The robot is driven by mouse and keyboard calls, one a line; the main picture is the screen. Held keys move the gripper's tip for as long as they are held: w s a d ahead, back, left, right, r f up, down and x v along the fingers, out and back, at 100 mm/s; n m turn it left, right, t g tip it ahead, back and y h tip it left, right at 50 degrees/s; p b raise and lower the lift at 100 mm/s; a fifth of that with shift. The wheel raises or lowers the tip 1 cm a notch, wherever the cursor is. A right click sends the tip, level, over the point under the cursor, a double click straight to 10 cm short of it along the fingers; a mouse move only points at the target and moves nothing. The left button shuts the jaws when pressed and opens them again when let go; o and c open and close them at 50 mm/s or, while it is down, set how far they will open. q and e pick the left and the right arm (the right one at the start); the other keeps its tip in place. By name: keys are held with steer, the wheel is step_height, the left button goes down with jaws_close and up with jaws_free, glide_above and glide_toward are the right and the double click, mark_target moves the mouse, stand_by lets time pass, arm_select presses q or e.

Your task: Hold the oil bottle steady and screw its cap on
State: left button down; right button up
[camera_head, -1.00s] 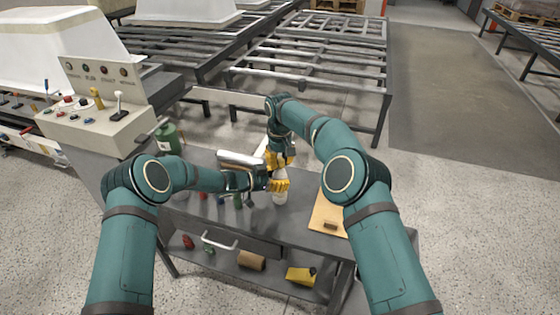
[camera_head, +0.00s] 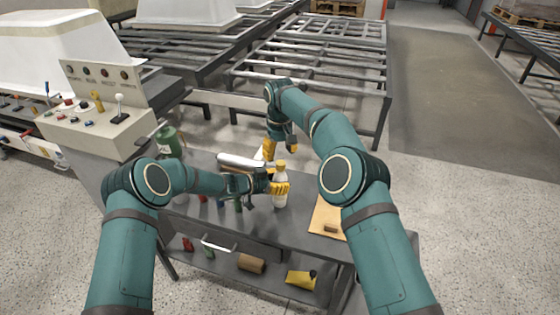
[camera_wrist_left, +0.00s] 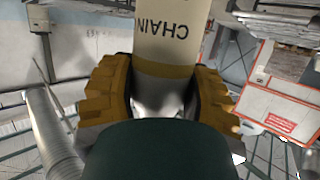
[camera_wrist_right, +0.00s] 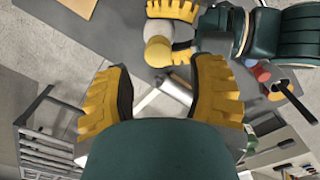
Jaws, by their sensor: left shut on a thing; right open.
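The cream oil bottle (camera_head: 280,198) stands upright on the grey worktable. It shows in the left wrist view (camera_wrist_left: 172,35) with the letters "CHAIN" on its label. A yellow cap (camera_head: 281,164) sits on the bottle's top; it also shows in the right wrist view (camera_wrist_right: 158,52). How tight it sits I cannot tell. My left gripper (camera_head: 279,188) is shut around the bottle's body, with a finger on either side in the left wrist view. My right gripper (camera_head: 280,147) is open and empty, apart from the cap, just above and behind it.
A tan board (camera_head: 325,216) with a small brown block (camera_head: 331,228) lies right of the bottle. A green can (camera_head: 168,140) stands at the table's back left. A silver cylinder (camera_head: 240,161) lies behind my left gripper. The lower shelf holds a brown roll (camera_head: 251,263) and a yellow item (camera_head: 300,281).

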steer(key=shift+r, duration=1.25)
arm_select(q)
steer(key=shift+c, duration=1.4)
jaws_free()
steer(key=v, duration=1.2)
